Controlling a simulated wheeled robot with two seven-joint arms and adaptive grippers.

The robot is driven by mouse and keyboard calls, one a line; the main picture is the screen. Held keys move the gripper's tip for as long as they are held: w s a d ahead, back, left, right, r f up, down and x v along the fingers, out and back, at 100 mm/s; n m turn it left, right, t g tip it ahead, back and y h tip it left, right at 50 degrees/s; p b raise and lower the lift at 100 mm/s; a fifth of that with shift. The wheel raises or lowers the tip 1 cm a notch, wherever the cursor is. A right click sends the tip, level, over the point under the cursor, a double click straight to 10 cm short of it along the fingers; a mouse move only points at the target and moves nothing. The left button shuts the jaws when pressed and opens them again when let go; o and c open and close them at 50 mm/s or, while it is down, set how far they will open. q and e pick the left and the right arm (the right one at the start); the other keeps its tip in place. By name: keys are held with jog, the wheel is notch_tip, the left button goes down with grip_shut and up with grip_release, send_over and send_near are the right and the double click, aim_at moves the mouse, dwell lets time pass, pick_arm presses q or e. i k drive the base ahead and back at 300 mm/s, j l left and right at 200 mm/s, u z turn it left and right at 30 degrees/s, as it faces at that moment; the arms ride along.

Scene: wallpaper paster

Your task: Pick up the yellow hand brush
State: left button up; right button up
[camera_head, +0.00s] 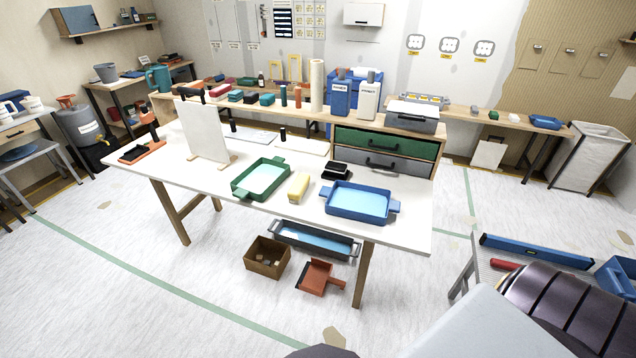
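A pale yellow block-shaped object (299,186), which looks like the yellow hand brush, lies on the white worktable (275,208) near its front edge. It sits between a green tray (252,193) on its left and a blue tray (358,215) on its right, apart from both. Its bristles cannot be made out at this size. Neither of my grippers shows in the head view, and nothing covers the yellow object.
A small black object (336,171) lies behind the yellow one. A white upright board (203,130) stands left on the table. Under it are a dark tray (322,254), a brown box (250,266) and an orange dustpan (315,289). The floor at front left is open.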

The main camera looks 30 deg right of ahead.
aim_at(298, 189)
jog(key=i+j+z, duration=0.2)
jog(key=i+z, duration=0.25)
jog(key=i+j+z, duration=0.2)
jog(key=z, duration=0.2)
jog(key=i+j+z, duration=0.2)
jog(key=j, duration=0.15)
jog(key=i+j+z, duration=0.15)
jog(key=j, duration=0.25)
